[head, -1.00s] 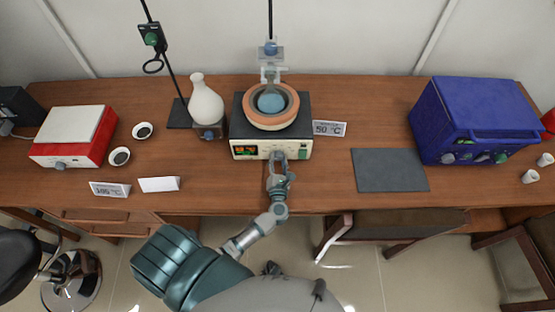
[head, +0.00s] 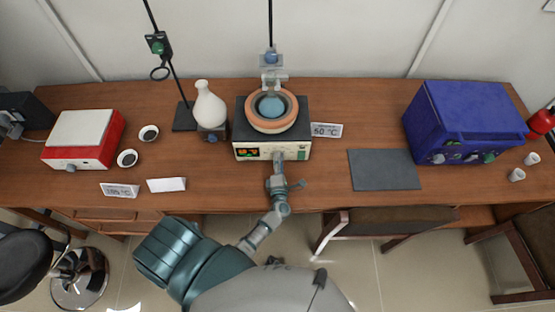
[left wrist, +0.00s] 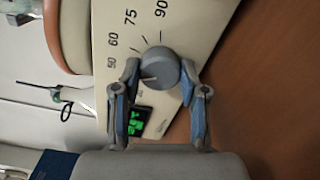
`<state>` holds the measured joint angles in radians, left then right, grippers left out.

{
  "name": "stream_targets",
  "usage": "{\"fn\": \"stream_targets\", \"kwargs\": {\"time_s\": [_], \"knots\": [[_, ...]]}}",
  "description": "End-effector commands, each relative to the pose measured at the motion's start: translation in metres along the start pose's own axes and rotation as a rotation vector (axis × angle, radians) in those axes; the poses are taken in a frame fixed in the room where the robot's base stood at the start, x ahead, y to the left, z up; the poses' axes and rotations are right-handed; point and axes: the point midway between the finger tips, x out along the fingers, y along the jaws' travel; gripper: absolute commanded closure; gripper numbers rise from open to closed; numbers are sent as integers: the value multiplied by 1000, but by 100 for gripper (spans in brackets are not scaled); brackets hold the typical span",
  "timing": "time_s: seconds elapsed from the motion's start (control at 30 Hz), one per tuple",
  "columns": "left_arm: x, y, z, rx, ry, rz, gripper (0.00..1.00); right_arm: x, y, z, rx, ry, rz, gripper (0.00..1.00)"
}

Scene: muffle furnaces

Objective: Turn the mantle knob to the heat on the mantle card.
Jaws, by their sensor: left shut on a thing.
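The mantle (head: 262,151) stands mid-table, with a cream front panel, a green-lit display and an orange-rimmed bowl holding a round blue flask. The mantle card (head: 326,130) to its right reads 50 °C. My left gripper (head: 278,158) is at the panel's right part and covers the knob in the head view. In the left wrist view, my left gripper (left wrist: 160,78) is shut on the grey mantle knob (left wrist: 158,68), one finger on each side. Dial numbers 50, 60, 75 and 90 show around it. A pale mark on the knob points left in that view.
A red hotplate (head: 84,140) with a card reading about 100 °C stands at left. A white flask (head: 208,105) is close left of the mantle. A grey mat (head: 384,170) and a blue furnace (head: 465,120) are at right. The table before the mantle is clear.

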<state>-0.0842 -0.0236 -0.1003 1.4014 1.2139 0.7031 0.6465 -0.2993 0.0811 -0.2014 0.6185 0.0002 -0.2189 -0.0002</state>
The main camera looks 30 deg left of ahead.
Motion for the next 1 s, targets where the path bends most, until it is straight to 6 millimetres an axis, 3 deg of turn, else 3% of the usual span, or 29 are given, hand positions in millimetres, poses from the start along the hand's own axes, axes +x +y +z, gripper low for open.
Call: {"fn": "stream_targets", "kwargs": {"time_s": [0.4,0.9,0.93,1.0], "knots": [[-3,-4,6,157,-13,-11,92,-11,-1,-2,3,2,-1,60],[-4,-6,6,171,-13,-14,92,-11,-1,-2,3,2,-1,60],[-4,-6,6,171,-13,-14,50,-11,-1,-2,3,2,-1,60],[-4,-6,5,171,-12,-12,32,-11,-1,-2,3,2,-1,60]]}}
